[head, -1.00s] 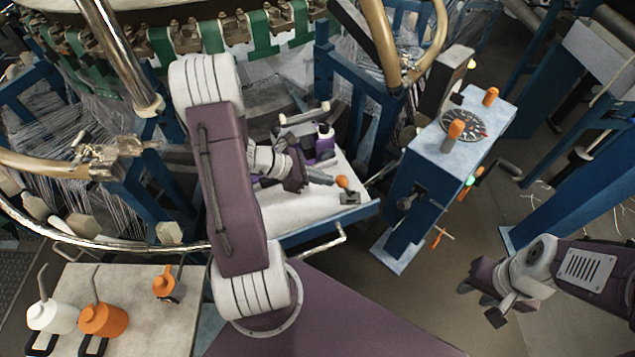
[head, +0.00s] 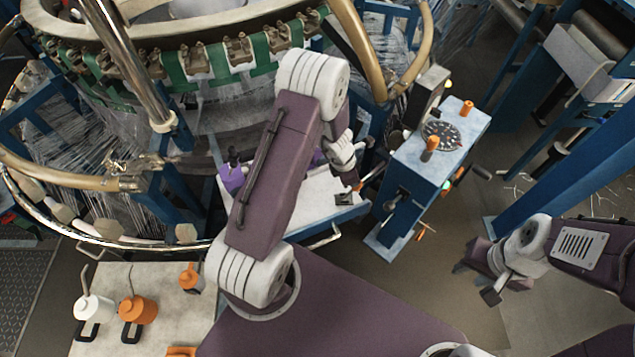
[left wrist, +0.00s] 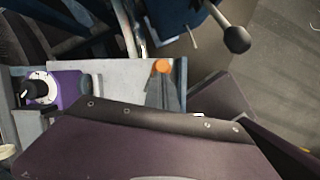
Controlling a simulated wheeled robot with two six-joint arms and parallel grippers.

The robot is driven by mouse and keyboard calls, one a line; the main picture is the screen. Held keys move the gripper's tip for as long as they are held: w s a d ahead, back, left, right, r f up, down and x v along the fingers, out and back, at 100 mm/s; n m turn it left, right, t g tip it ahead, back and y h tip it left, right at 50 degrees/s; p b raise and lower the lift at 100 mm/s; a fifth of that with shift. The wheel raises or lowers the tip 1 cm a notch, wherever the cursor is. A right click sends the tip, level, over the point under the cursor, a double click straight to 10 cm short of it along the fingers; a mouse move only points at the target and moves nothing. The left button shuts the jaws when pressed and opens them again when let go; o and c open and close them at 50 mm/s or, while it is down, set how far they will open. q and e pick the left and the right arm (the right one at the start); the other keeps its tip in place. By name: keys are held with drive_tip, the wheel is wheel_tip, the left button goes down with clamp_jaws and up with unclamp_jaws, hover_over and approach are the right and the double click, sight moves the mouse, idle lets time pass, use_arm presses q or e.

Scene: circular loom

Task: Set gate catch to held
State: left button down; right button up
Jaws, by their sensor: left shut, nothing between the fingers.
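A small lever with an orange knob (head: 360,187) and dark grey base (head: 343,199) stands at the right end of the pale tray (head: 318,205); I take it for the gate catch. Its knob tilts right of the base in the head view. The left wrist view also shows an orange knob (left wrist: 162,66) above a grey wedge-shaped part. My left gripper (head: 354,184) is shut and empty, right by the knob; I cannot tell whether they touch. My left arm hides part of the tray. My right gripper (head: 475,281) is open and empty over the floor at right.
A blue control box (head: 408,180) with a dial (head: 440,135), orange knobs and a black ball lever (left wrist: 237,38) stands right of the tray. A purple device (head: 232,178) sits on the tray's left. Bottles (head: 138,309) stand on a side table. The loom ring (head: 90,235) borders the left.

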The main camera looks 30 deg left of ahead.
use_arm(q)
drive_tip(key=shift+w+d, duration=0.35)
drive_tip(key=shift+d, duration=0.2)
use_arm(e)
drive_tip(key=shift+r, duration=0.3)
